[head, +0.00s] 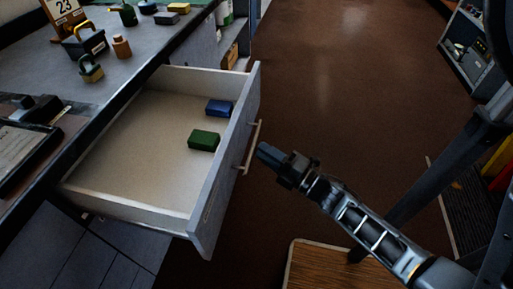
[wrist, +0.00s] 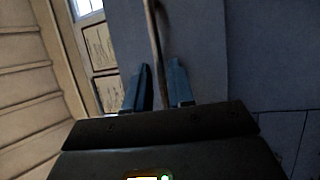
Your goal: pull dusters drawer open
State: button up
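The drawer (head: 130,150) stands pulled well out from under the counter, its inside in plain view. A green block-shaped duster (head: 204,141) and a blue one (head: 219,107) lie in it. The bar handle (head: 250,147) is on the drawer's outer face. My gripper (head: 264,151) is right beside the handle in the head view. In the wrist view, the handle (wrist: 154,35) runs down between the two fingers of my gripper (wrist: 160,90). The fingers are apart, with a narrow gap on each side of the bar. No label is readable on the drawer front.
The counter (head: 150,50) holds several padlocks, small containers and a calendar (head: 65,8). A dark device lies at the counter's left. A wooden surface (head: 325,268) is low at the bottom. A shelf unit (head: 470,45) stands far right. The brown floor (head: 340,80) beyond the drawer is clear.

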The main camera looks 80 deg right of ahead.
jog(key=shift+v, duration=1.75)
jog(key=s+a+r+m+g+y, duration=0.2)
jog(key=a+r+m, duration=0.4)
jog(key=a, duration=0.6)
jog(key=s+a+r+m+g+y, duration=0.1)
jog(key=s+a+r+m+y, duration=0.2)
jog(key=a, duration=0.9)
notch_tip(320, 180, up, 5)
jog(key=m+y, duration=0.2)
jog(key=m, duration=0.2)
jog(key=shift+s+r+g, duration=0.2)
jog(key=shift+g, duration=0.2)
